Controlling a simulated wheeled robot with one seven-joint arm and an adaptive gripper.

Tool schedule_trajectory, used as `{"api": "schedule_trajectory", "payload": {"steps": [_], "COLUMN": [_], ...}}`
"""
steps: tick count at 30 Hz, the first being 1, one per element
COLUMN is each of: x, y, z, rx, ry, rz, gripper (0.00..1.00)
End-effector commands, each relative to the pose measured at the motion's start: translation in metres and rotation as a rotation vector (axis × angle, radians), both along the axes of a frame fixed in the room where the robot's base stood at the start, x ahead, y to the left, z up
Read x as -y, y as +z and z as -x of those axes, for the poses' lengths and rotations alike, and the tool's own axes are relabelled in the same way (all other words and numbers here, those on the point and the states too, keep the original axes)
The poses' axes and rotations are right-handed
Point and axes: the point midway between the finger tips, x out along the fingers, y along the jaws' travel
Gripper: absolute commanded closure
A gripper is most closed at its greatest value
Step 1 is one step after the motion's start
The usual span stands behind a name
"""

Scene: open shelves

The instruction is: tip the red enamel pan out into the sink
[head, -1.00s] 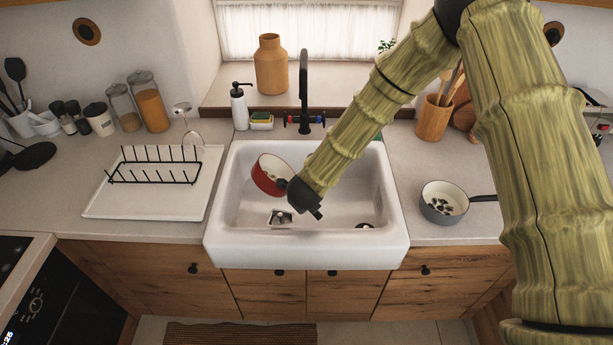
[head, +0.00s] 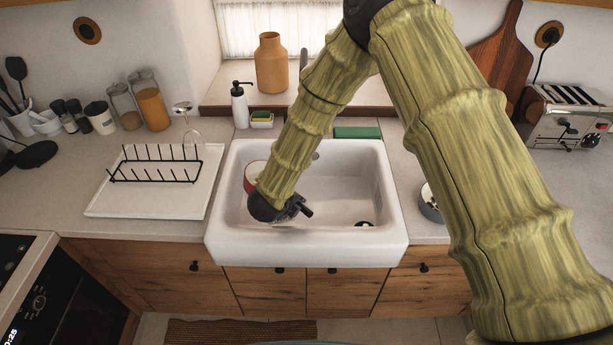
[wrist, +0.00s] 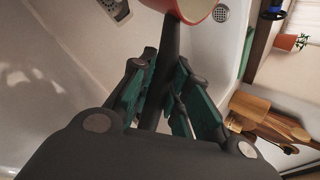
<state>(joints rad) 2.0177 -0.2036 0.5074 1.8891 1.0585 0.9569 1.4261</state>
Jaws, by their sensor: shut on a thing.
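The red enamel pan (head: 254,177) is over the left part of the white sink (head: 310,252), partly hidden behind my arm in the head view. Its red edge and pale inside (wrist: 195,8) show at the top of the wrist view, cut off by the frame. My gripper (head: 296,208) is low over the sink. In the wrist view my gripper (wrist: 160,88) is shut on the pan's dark handle, with green finger pads on both sides. How far the pan is tilted and what is in it cannot be told.
A grey pan (head: 430,203) with contents stands on the right counter, partly behind my arm. A dish rack (head: 155,168) on a white tray (head: 150,207) is left of the sink. A soap bottle (head: 240,105), sponge (head: 262,119) and tan vase (head: 270,65) stand behind.

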Motion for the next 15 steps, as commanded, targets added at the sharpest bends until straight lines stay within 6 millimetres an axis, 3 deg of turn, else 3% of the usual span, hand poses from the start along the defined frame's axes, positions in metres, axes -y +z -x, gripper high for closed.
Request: {"api": "schedule_trajectory", "payload": {"steps": [15], "x": [-0.020], "y": [0.000], "z": [0.004], "rx": [0.060], "ry": [-0.002], "rz": [0.212], "gripper": [1.00]}}
